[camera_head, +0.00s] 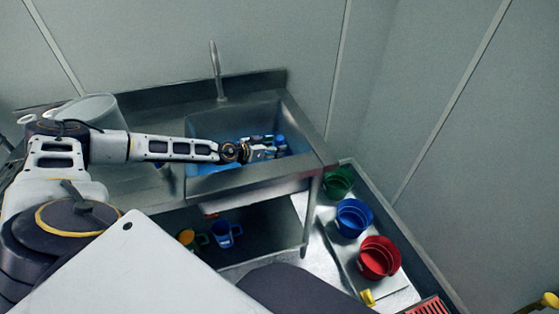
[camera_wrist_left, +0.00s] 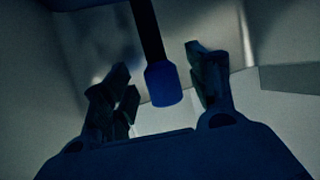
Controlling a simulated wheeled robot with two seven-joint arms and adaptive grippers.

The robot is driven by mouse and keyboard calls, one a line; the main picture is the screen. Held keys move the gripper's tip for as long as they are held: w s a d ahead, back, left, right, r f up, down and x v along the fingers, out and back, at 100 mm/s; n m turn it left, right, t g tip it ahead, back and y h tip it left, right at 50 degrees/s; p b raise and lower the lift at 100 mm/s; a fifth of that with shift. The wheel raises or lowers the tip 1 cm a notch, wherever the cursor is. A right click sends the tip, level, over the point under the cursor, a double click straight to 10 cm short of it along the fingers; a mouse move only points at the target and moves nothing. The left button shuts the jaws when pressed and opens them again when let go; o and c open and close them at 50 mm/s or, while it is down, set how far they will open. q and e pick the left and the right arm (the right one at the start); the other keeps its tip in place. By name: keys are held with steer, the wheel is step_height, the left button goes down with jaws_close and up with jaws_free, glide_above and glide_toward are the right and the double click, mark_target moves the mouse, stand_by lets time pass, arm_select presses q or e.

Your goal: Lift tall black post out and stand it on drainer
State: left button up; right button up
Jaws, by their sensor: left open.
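A black post (camera_wrist_left: 148,30) with a blue block-like end (camera_wrist_left: 163,84) shows in the left wrist view, between the spread fingers of my left gripper (camera_wrist_left: 160,78). The fingers stand apart on either side, with visible gaps to the blue end. In the head view my left gripper (camera_head: 264,151) reaches over the sink (camera_head: 300,125), beside small blue pieces (camera_head: 280,143); the black post cannot be made out there. The metal drainer (camera_head: 150,182) lies left of the basin, partly hidden by my left arm. My right gripper is not in view.
A tap (camera_head: 217,75) rises behind the basin. A pale grey container (camera_head: 95,108) stands at the left. A blue mug (camera_head: 224,234) and a yellow-green mug (camera_head: 188,239) are on the lower shelf.

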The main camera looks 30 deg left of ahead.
arm_select(q)
steer(key=shift+x, duration=0.85)
steer(key=shift+c, duration=0.3)
jaws_close()
